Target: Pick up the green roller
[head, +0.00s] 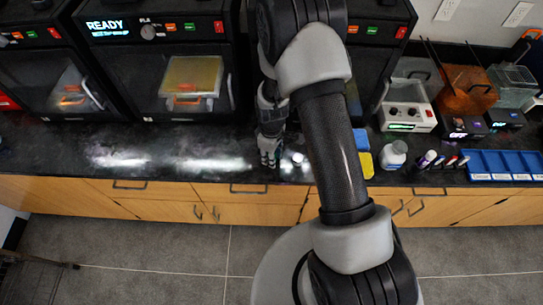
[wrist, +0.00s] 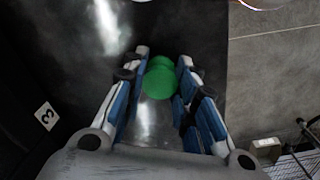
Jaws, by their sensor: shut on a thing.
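The green roller (wrist: 160,80) shows in the wrist view as a rounded green shape between the fingertips of my gripper (wrist: 164,82). My gripper is shut on it, with a finger along each side. Part of the roller is hidden by the fingers. In the head view my gripper (head: 269,158) is over the front part of the black counter, and the roller cannot be made out there.
The black counter (head: 60,150) is clear to the left. Printers (head: 190,80) stand behind. To the right are a yellow block (head: 362,165), a white bottle (head: 393,155), several markers (head: 440,160), a blue bin tray (head: 500,162) and a white control box (head: 407,117).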

